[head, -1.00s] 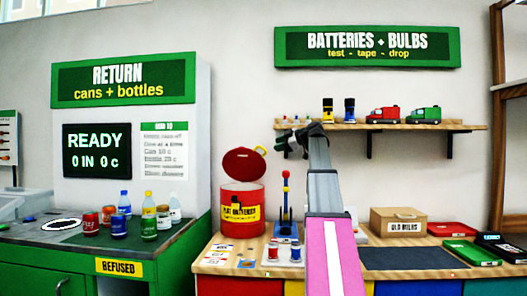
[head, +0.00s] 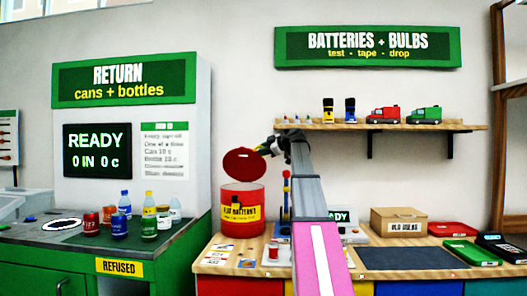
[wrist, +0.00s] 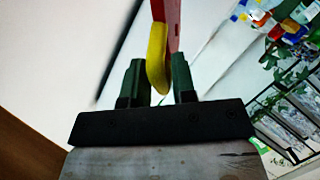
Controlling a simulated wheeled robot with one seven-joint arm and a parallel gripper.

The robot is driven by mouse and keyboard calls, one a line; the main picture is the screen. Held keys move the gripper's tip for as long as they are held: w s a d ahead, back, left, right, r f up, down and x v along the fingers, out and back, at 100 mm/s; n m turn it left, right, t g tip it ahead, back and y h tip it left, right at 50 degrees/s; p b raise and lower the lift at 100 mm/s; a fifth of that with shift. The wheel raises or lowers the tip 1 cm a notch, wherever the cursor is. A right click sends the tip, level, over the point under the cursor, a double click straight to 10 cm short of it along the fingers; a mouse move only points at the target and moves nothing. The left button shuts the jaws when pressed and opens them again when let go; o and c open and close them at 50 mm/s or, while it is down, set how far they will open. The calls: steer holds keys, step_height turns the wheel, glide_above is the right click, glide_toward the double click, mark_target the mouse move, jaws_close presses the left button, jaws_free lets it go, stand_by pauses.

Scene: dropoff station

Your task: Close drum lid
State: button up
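The red drum (head: 241,212) stands at the left end of the wooden bench. Its red lid (head: 240,164) is raised and tilted up at the back, with the drum's mouth open. The lid's yellow handle (wrist: 156,55) sticks out toward the right. My gripper (head: 270,148) is at the lid's right edge, by the handle. In the wrist view my gripper (wrist: 158,78) is open, with its green-grey fingers on either side of the handle and a gap visible to each finger. The red lid (wrist: 173,25) shows edge-on beyond the handle.
A shelf (head: 400,126) with small trucks and batteries is behind and right of my arm. A cardboard box (head: 398,221), cups and a blue tester are on the bench. The return counter (head: 60,235) with cans and bottles lies to the left.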

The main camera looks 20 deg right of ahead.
jaws_close()
steer(key=shift+s+f, duration=0.1)
steer(key=shift+s, duration=0.05)
steer(key=shift+s+a+f, duration=0.1)
steer(key=shift+s+a, duration=0.05)
steer(key=s+a+f+n+t+y, duration=0.1)
steer(key=s+f+n, duration=0.3)
steer(key=f, duration=0.4)
steer(key=s+a+f+n+t+y, duration=0.1)
steer(key=s+a+f+n+t, duration=0.1)
steer(key=f, duration=0.6)
steer(key=shift+s+a+f+n+t, duration=0.2)
steer(key=shift+s+f+n+t, duration=0.2)
steer(key=shift+s+n+t, duration=0.85)
steer(key=shift+w+n+g, duration=0.15)
steer(key=shift+n+g, duration=0.2)
steer(key=shift+o, duration=2.2)
jaws_free()
